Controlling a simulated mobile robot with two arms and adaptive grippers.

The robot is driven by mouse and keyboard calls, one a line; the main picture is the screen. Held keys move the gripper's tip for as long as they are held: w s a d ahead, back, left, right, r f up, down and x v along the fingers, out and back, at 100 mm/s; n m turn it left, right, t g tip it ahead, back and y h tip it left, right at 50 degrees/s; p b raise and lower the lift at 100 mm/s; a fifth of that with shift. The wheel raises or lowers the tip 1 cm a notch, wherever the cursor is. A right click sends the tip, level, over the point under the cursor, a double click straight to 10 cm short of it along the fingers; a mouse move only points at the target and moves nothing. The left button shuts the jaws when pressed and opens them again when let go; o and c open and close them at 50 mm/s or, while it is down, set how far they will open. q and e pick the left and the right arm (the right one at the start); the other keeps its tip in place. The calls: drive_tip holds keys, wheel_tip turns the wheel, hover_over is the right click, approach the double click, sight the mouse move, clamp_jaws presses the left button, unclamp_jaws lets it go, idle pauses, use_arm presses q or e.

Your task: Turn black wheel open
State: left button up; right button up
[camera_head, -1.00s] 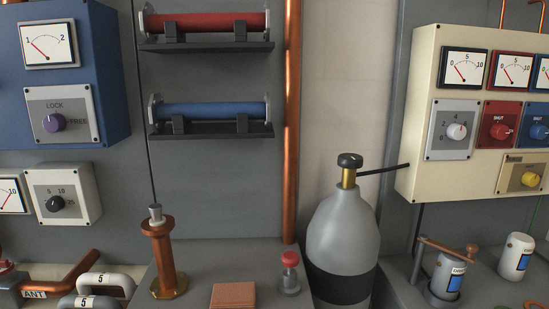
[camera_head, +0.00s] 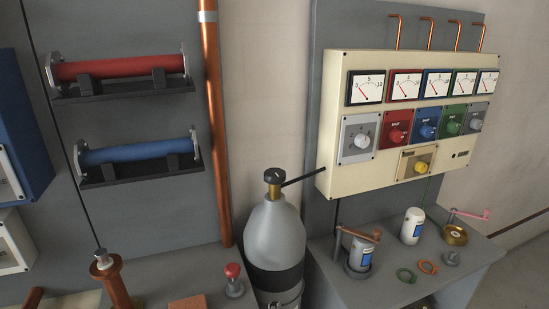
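The black wheel (camera_head: 274,176) is a small dark knob on top of the brass neck (camera_head: 274,191) of a grey gas cylinder (camera_head: 275,236). The cylinder stands upright in the gap between the left bench and the right bench, with a black band low on its body. A thin black rod (camera_head: 304,176) runs from the neck to the cream panel. How far the wheel is turned cannot be told. Neither of my grippers is in view.
A copper pipe (camera_head: 215,130) rises left of the cylinder. A red-topped button (camera_head: 233,271) stands on the left bench.

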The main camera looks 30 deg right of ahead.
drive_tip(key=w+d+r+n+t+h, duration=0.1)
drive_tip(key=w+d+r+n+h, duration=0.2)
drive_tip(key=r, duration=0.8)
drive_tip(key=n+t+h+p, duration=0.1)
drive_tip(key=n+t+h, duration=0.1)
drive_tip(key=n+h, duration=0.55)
approach(275, 175)
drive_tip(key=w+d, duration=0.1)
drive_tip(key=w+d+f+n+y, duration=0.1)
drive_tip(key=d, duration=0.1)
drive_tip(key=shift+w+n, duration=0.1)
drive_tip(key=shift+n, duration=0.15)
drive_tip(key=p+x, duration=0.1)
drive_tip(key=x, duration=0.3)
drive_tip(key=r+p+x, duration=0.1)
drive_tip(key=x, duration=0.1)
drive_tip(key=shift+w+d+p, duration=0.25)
drive_tip(key=shift+p, duration=0.05)
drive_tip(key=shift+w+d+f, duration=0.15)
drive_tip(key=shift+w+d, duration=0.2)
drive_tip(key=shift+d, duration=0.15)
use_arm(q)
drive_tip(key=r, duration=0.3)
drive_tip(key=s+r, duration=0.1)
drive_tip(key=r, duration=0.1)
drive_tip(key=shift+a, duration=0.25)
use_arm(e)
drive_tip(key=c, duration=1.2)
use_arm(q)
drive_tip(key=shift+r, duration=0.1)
